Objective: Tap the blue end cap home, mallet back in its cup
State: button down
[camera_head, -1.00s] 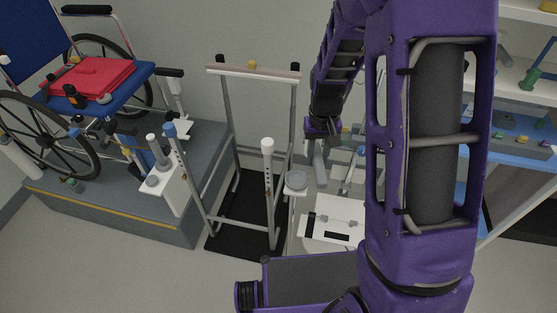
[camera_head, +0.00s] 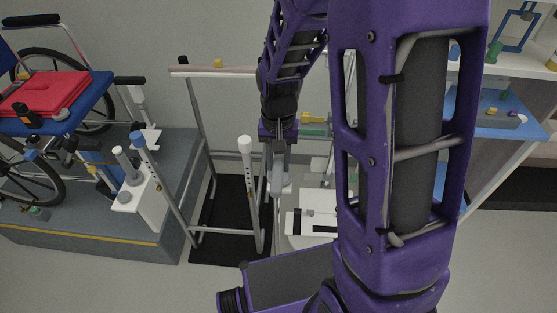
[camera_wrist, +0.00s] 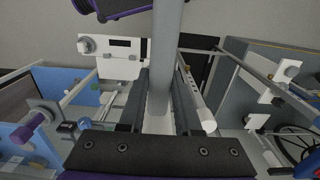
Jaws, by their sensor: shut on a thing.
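My gripper (camera_head: 279,150) hangs in front of the grey-legged frame, right of its white-topped tube (camera_head: 245,145). In the wrist view my gripper (camera_wrist: 161,100) is shut on a grey shaft (camera_wrist: 166,50), which looks like the mallet's handle. The mallet's head cannot be made out clearly. The blue end cap (camera_head: 137,138) sits on top of a slanted grey tube of the frame, well left of my gripper. Whether it is fully seated is too small to tell. The mallet's cup is not clearly seen; my gripper and the grey parts below it cover that spot.
A white slotted plate (camera_head: 308,224) lies below right of my gripper; it also shows in the wrist view (camera_wrist: 112,62). A wheelchair with a red cushion (camera_head: 48,93) stands on a grey platform (camera_head: 90,235) at left. Shelves with a blue board (camera_head: 490,115) are at right.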

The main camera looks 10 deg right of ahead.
jog(key=shift+f+b, duration=1.9)
jog(key=shift+f, duration=0.8)
jog(key=shift+f+b, duration=0.5)
jog(key=shift+f, duration=0.2)
jog(key=shift+f+b, duration=0.35)
jog(key=shift+f, duration=0.1)
jog(key=c, duration=0.5)
grip_release()
